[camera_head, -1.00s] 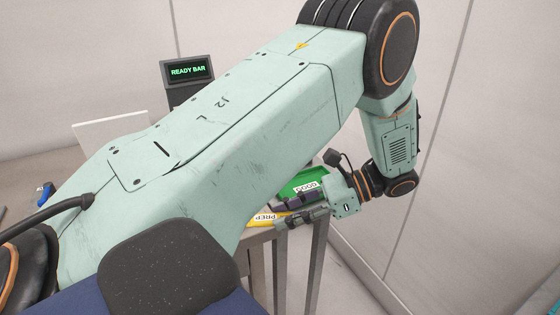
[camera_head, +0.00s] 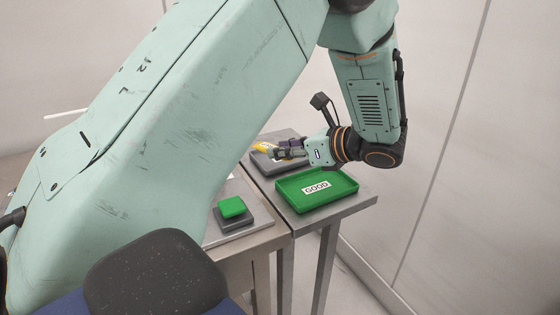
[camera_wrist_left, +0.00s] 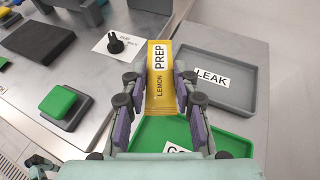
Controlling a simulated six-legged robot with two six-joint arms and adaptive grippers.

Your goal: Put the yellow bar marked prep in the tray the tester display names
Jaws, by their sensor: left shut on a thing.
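The yellow bar (camera_wrist_left: 158,92), labelled PREP and LEMON, lies between the fingers of my left gripper (camera_wrist_left: 158,96), which is shut on it. In the head view the left gripper (camera_head: 286,151) is near the grey tray, with the bar's yellow end (camera_head: 262,147) showing beyond it. The grey tray (camera_wrist_left: 235,100) is marked LEAK and is right of the bar in the wrist view; part of it shows in the head view (camera_head: 259,166). The green tray (camera_head: 340,183) is marked GOOD and is nearer. The tester display is out of view now. My right gripper is not in view.
A green button (camera_head: 232,207) on a dark base is left of the green tray. The trays stand near the table edge.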

